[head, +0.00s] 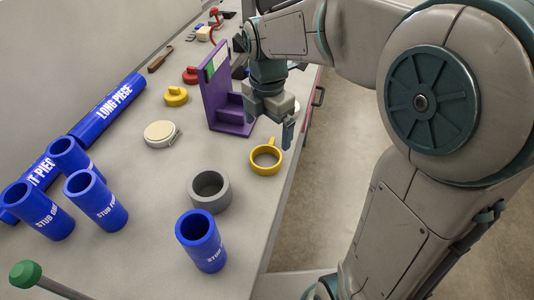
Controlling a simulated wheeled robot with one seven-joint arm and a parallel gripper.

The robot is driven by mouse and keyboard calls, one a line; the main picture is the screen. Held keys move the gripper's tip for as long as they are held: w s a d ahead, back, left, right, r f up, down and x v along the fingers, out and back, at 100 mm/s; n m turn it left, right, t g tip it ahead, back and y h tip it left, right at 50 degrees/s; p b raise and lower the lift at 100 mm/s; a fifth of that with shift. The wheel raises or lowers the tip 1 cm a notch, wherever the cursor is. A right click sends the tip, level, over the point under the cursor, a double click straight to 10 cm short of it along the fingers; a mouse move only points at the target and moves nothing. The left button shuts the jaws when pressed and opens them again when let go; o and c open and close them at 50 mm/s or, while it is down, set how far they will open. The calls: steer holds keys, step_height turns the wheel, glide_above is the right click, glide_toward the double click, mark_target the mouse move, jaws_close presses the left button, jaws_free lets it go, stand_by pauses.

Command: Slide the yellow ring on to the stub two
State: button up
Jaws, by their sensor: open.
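The yellow ring (266,160) lies flat on the bench near its right edge, with a small tab on its upper side. My gripper (286,136) points down just above and right of the ring in the picture. It is open and apart from the ring; one finger shows clearly. Several blue stubs stand upright: one at far left (40,212) reading "STUB ON…", one beside it (98,202) reading "STUB T…", one behind (72,158), and one at the front (203,242). I cannot tell for sure which is stub two, as the lettering is partly turned away.
A grey ring (209,192) stands between the ring and the front stub. A beige round cap (160,134), a yellow cap (176,96) and a blue long pipe (110,108) lie further left.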

mark_target(270, 149)
step_height(270, 149, down, 3)
steer(key=shift+r, duration=0.1)
steer(key=f, duration=0.4)
steer(key=shift+s+d+f, duration=0.1)
steer(key=shift+s+d, duration=0.1)
steer(key=shift+s, duration=0.2)
steer(key=shift+f, duration=0.45)
steer(key=c, duration=1.1)
